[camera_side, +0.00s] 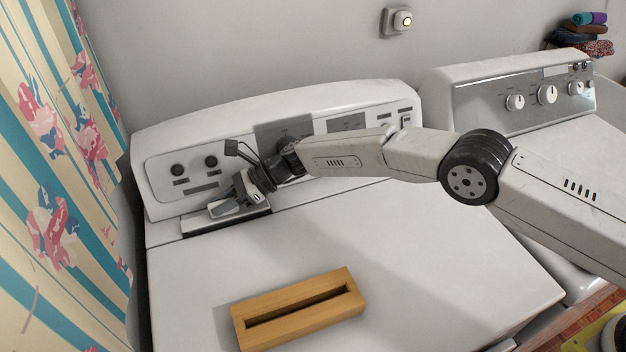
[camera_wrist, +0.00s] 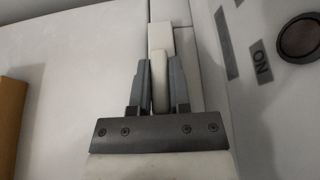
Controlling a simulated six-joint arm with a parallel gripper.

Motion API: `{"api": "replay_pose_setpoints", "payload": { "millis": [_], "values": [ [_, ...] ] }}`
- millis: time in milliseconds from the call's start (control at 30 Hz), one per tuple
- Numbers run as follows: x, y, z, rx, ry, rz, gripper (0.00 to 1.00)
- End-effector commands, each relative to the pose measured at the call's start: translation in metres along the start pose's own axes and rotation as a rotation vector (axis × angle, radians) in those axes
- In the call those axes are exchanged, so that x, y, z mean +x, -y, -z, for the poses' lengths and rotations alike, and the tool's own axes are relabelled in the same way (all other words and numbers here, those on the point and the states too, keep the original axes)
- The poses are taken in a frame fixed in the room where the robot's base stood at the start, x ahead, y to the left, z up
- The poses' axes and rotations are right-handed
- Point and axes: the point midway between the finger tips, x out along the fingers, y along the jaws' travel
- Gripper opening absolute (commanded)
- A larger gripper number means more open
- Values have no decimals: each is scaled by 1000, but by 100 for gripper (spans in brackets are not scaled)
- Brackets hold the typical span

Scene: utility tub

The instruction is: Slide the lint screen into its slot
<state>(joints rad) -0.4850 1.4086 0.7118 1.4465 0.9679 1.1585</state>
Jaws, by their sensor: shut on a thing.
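My gripper (camera_side: 228,207) is low over the back left of the white dryer top, close to the control panel. In the wrist view its two grey fingers (camera_wrist: 160,88) are shut on a pale, narrow piece, which I take to be the top of the lint screen (camera_wrist: 160,40). No mesh shows, so I cannot tell how deep the screen sits. In the side view a pale strip with a dark lower edge (camera_side: 197,228) runs along the foot of the panel, at the slot area. My gripper covers part of it, and the slot opening is hidden.
A wooden block with a long groove (camera_side: 300,309) lies on the dryer top near the front; the groove looks empty. The control panel (camera_side: 190,172) with knobs rises right behind my gripper. A floral curtain (camera_side: 60,150) hangs at the left. The middle of the dryer top is clear.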

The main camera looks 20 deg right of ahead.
Motion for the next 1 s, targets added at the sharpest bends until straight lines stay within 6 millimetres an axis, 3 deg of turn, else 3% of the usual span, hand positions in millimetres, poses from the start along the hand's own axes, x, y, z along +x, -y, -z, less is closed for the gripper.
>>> {"api": "replay_pose_setpoints", "payload": {
  "millis": [1000],
  "values": [
    [4, 0, 9, 0, 0, 0, 0]
  ]
}}
